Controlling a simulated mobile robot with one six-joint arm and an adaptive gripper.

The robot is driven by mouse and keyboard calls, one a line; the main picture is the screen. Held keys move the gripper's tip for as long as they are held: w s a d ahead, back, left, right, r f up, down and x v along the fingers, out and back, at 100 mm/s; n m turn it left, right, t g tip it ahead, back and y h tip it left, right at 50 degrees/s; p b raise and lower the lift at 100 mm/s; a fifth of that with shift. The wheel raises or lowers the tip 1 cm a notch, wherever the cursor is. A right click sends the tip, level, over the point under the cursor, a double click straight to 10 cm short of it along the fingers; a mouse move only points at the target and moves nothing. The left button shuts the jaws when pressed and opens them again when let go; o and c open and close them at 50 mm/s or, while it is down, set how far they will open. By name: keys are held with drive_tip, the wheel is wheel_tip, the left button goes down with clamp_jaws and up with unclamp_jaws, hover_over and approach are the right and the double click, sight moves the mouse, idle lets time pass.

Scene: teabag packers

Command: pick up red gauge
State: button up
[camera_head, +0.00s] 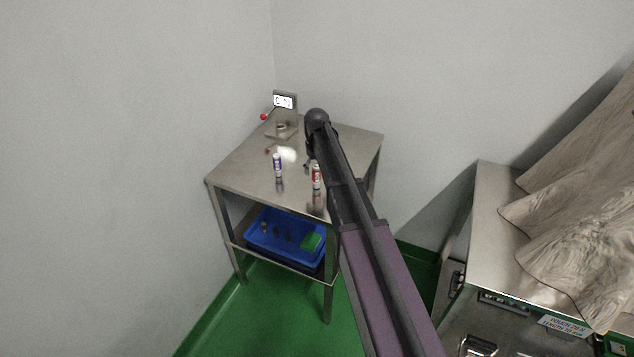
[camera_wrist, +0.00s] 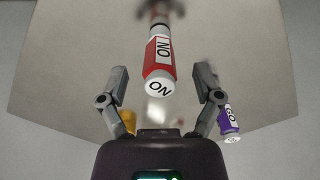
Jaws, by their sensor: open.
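The red gauge (camera_wrist: 160,66) is a red and white cylinder with "ON" lettering, between and ahead of my gripper's fingers in the wrist view. In the head view the red gauge (camera_head: 316,177) stands upright near the table's front right edge. My gripper (camera_wrist: 162,82) is open, with one finger on each side of the gauge, and I see no contact. In the head view my arm hides most of my gripper. The steel table (camera_head: 235,172) bears the gauge.
A purple and white gauge (camera_head: 277,165) stands left of the red one; it also shows beside my right finger in the wrist view (camera_wrist: 229,122). A display stand (camera_head: 285,102) is at the back. A blue tray (camera_head: 262,250) sits on the lower shelf.

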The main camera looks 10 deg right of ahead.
drive_tip(key=shift+f+b, duration=0.85)
drive_tip(key=shift+f, duration=0.25)
clamp_jaws()
